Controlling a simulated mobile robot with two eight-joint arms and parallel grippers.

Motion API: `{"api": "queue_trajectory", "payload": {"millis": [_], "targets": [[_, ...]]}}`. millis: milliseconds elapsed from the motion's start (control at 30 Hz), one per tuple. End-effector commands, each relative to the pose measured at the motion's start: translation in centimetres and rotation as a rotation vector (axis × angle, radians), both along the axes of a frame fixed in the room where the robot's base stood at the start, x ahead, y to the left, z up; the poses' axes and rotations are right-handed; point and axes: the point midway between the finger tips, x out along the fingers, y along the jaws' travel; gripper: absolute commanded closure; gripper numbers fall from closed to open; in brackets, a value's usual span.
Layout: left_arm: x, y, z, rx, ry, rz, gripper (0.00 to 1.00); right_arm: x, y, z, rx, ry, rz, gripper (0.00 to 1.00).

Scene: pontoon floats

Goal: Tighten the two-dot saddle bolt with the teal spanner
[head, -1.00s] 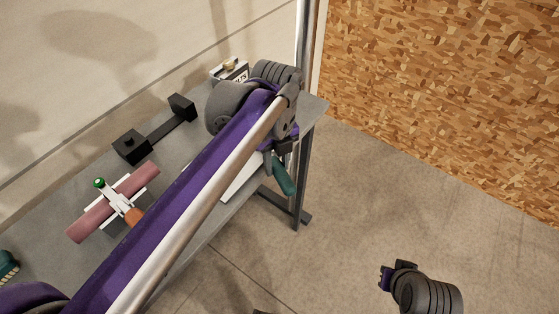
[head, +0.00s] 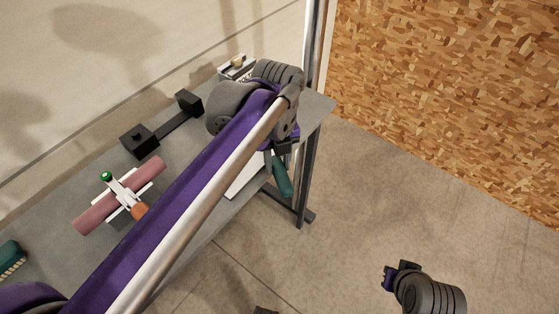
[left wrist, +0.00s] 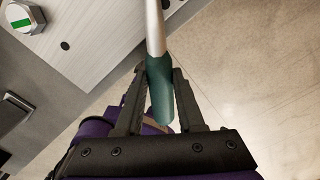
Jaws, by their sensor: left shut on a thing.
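The teal spanner (head: 281,178) is in my left gripper (head: 283,148), off the bench's near edge. In the left wrist view the two fingers clasp its teal handle (left wrist: 159,88), and its silver shank (left wrist: 154,25) runs up out of the picture. The spanner's head end is out of view. A hex bolt head (left wrist: 22,17) with a green mark sits at the upper left, apart from the spanner's visible part. I cannot make out two dots on it. My right gripper (head: 388,277) is away over the floor, seen too small to tell its jaws.
On the grey bench lie a pink cylinder (head: 97,212) in a white cradle, a black bar with end blocks (head: 140,141) and a teal brush (head: 11,256). A white box (head: 235,66) is at the back. A white board (head: 245,178) is partly behind my arm. Floor to the right is open.

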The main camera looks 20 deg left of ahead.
Motion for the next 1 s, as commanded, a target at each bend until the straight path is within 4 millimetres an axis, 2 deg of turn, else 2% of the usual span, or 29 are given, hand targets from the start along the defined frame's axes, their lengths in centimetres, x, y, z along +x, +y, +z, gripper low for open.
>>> {"api": "queue_trajectory", "payload": {"millis": [1000], "targets": [[-0.56, 0.88, 0.03, 0.0, 0.0, -0.091, 1.0, 0.05, 0.0, 0.18, 0.0, -0.001, 0.0, 1.0]]}}
